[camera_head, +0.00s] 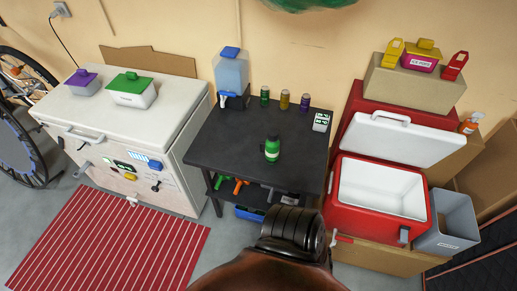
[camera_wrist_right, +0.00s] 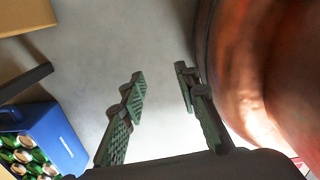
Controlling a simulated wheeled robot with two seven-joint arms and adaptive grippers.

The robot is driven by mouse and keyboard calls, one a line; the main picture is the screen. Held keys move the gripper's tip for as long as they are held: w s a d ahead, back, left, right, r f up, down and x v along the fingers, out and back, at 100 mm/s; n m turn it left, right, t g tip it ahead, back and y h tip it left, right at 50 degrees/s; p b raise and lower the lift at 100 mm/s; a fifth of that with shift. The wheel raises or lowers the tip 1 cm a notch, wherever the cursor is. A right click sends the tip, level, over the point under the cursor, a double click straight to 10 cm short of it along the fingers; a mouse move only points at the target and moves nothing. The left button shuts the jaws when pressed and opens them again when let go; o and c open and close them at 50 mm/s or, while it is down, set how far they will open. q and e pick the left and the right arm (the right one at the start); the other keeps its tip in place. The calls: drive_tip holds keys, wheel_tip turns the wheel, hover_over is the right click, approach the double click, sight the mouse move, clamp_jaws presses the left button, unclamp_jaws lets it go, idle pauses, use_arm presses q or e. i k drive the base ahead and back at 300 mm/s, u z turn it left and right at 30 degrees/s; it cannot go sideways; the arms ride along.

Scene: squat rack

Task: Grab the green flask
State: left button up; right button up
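The green flask (camera_head: 272,149) stands upright on the dark table (camera_head: 225,150), near its front edge and right of its middle. It has a dark cap and a pale band. Nothing touches it. My right gripper (camera_wrist_right: 160,79) is open and empty in the right wrist view, with bare grey floor between and beyond its fingers. The flask is not in that view. I see neither gripper in the head view, and my left gripper is in no view.
A blue-and-white dispenser (camera_head: 231,72), several small cans (camera_head: 284,99) and a small white box (camera_head: 321,122) stand farther back on the table. A red cooler (camera_head: 380,220) stands to its right. A blue crate of cans (camera_wrist_right: 55,135) shows in the wrist view.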

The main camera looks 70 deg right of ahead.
sight(273, 149)
drive_tip(key=i, duration=1.15)
drive_tip(key=z, duration=1.7)
